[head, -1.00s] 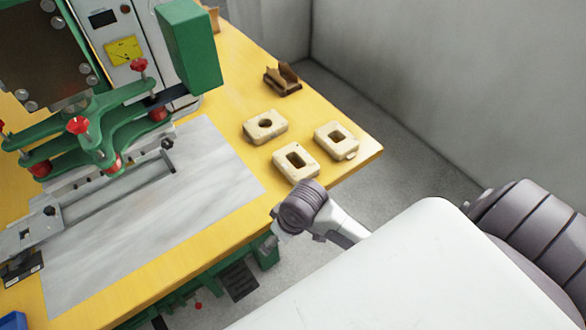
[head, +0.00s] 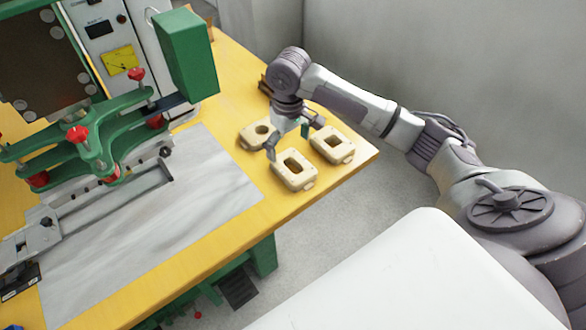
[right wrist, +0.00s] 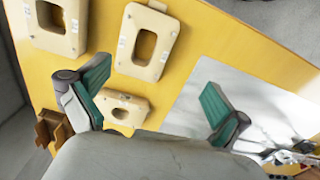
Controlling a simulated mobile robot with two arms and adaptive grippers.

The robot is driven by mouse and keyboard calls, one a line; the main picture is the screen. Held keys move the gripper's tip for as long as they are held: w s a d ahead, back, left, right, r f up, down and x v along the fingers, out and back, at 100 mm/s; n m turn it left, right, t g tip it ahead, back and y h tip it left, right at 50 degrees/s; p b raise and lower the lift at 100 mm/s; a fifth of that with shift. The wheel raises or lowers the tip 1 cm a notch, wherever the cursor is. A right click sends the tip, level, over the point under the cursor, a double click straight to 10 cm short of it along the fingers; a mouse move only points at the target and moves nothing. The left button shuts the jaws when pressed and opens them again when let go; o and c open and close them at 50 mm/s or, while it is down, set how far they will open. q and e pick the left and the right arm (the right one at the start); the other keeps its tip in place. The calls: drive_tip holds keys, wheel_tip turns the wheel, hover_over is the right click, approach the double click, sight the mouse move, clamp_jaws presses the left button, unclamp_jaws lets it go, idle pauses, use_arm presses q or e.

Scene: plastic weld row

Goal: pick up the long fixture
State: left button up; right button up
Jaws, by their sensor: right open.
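Three beige fixtures lie on the yellow table. One has a long slot (head: 310,181) and lies nearest the front edge; it also shows in the right wrist view (right wrist: 168,45). Another slotted one (head: 346,153) lies to its right, at upper left in the right wrist view (right wrist: 76,40). The third, with a round hole (head: 247,138), lies behind, low in the right wrist view (right wrist: 136,107). I cannot tell for sure which is the long fixture. My right gripper (head: 290,142) points down above the group, open and empty, its fingers apart in the right wrist view (right wrist: 153,84). My left gripper is not in view.
A green press (head: 185,55) with red knobs stands on the left of the table. A grey sheet (head: 205,190) lies in front of it. A brown holder (right wrist: 48,128) stands beside the fixtures, mostly hidden by my arm in the head view. A grey wall (head: 480,80) rises behind.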

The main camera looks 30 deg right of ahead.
wheel_tip(320, 180, up, 2)
drive_tip(key=d, duration=0.2)
hover_over(294, 172)
drive_tip(key=shift+m, duration=0.4)
drive_tip(key=f, duration=0.8)
drive_tip(key=shift+s+a, duration=0.2)
drive_tip(key=shift+s, duration=0.15)
drive_tip(key=f, duration=0.5)
drive_tip(key=shift+w+d+f, duration=0.1)
drive_tip(key=shift+w+d, duration=0.05)
drive_tip(key=shift+w, duration=0.2)
drive_tip(key=c, duration=1)
drive_tip(key=shift+c, duration=0.4)
drive_tip(key=shift+r, duration=0.2)
